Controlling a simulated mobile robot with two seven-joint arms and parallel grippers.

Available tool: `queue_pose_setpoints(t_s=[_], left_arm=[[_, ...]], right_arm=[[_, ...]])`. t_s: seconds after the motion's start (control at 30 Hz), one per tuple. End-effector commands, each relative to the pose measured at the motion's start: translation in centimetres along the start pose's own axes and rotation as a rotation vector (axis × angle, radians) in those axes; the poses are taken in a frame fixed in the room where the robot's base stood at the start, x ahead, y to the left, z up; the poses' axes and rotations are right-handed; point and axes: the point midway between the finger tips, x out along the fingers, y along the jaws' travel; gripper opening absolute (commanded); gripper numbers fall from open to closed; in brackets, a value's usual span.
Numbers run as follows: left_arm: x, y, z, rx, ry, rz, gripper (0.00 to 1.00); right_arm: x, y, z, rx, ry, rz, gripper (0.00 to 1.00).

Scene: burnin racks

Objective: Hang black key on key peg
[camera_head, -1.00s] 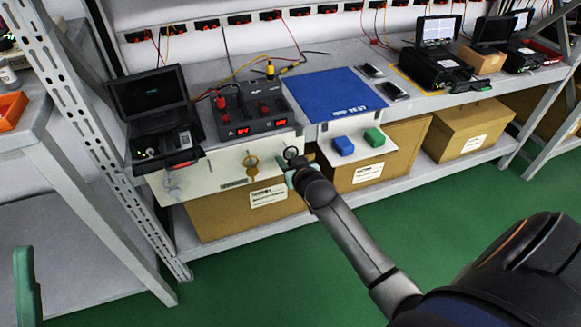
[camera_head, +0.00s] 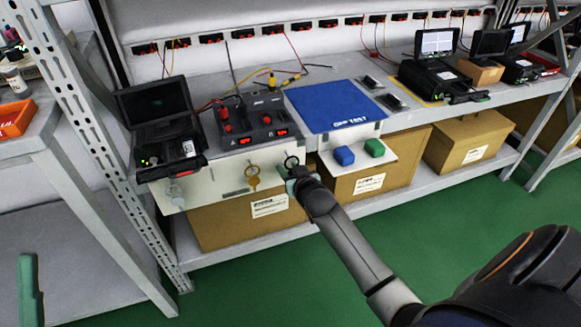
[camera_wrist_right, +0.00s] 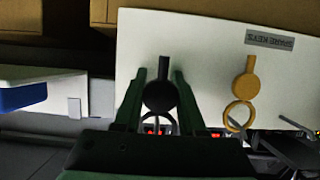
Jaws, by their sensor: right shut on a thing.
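A white panel (camera_head: 221,186) with key pegs hangs on the front of the bench shelf. My right gripper (camera_head: 289,172) is shut on the black key (camera_wrist_right: 160,97), which stands upright between its green fingers (camera_wrist_right: 160,78) close to the panel. The key's dark ring (camera_head: 291,161) shows above the gripper. I cannot tell whether the ring is around a peg. A brass key (camera_head: 253,176) hangs to the left in the head view; it also shows in the wrist view (camera_wrist_right: 246,84). A pale key (camera_head: 175,192) hangs further left. A green finger of my left gripper (camera_head: 28,290) shows at the lower left.
A power supply (camera_head: 246,121) and an open black case (camera_head: 155,125) stand on the bench above the panel. A blue mat (camera_head: 335,103), a blue block (camera_head: 344,155) and a green block (camera_head: 374,148) are to the right. Cardboard boxes (camera_head: 222,228) fill the lower shelf.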

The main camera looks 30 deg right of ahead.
Motion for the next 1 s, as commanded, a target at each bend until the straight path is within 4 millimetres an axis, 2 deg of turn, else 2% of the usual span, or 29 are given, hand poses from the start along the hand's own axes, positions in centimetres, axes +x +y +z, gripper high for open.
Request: queue_pose_setpoints(t_s=[0.03, 0.07, 0.1, 0.4, 0.57, 0.8, 1.0], left_arm=[[-0.2, 0.1, 0.2, 0.001, 0.001, 0.000, 0.50], [-0.2, 0.1, 0.2, 0.001, 0.001, 0.000, 0.50], [-0.2, 0.1, 0.2, 0.001, 0.001, 0.000, 0.50], [0.1, 0.0, -0.1, 0.003, 0.002, 0.000, 0.50], [0.9, -0.4, -1.0, 0.016, 0.005, 0.004, 0.50], [2.4, -1.4, -2.4, 0.055, 0.007, 0.002, 0.50], [3.1, -1.8, -3.3, 0.073, 0.011, -0.004, 0.50]], right_arm=[[0.8, 0.5, -0.5, -0.004, 0.008, 0.008, 0.00], [0.8, 0.5, -0.5, -0.004, 0.008, 0.009, 0.00], [0.8, 0.5, -0.5, -0.005, 0.009, 0.009, 0.41], [0.2, 0.5, -0.6, -0.007, 0.009, 0.009, 0.74], [-2.1, 0.5, -0.7, -0.005, 0.008, 0.010, 0.75], [-7.7, 0.2, -0.8, -0.002, 0.011, 0.005, 0.75], [-11.4, 0.2, -0.8, -0.002, 0.014, 0.005, 0.75]])
